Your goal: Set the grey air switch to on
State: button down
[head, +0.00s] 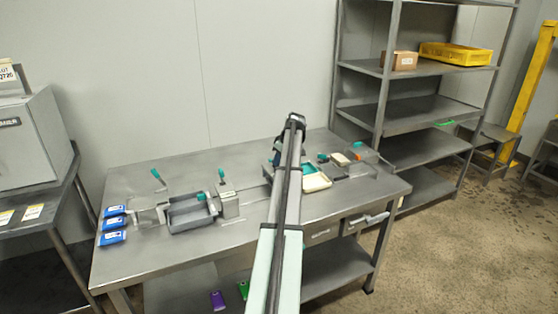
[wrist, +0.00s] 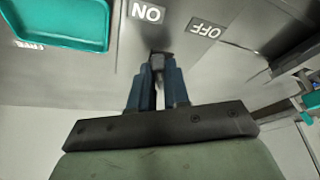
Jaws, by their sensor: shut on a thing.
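In the wrist view, my gripper (wrist: 158,72) has its two blue fingers closed around the small grey air switch (wrist: 158,61). Only the switch's end shows between the fingertips; the rest is hidden. In the head view, my arm reaches over the steel table and mostly hides the gripper and switch.
A teal tray (wrist: 62,22) lies left of the labels in the wrist view. The steel table (head: 150,247) holds a grey bin (head: 190,222), blue packs (head: 112,238) and several teal-handled fixtures. Shelves (head: 420,112) stand behind right.

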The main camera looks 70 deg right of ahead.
jog(key=c, duration=1.1)
grip_release()
jog(key=shift+r, duration=0.1)
jog(key=v, duration=1.3)
jog(key=shift+s+r, duration=0.2)
jog(key=shift+r, duration=0.1)
jog(key=shift+w+a, duration=0.1)
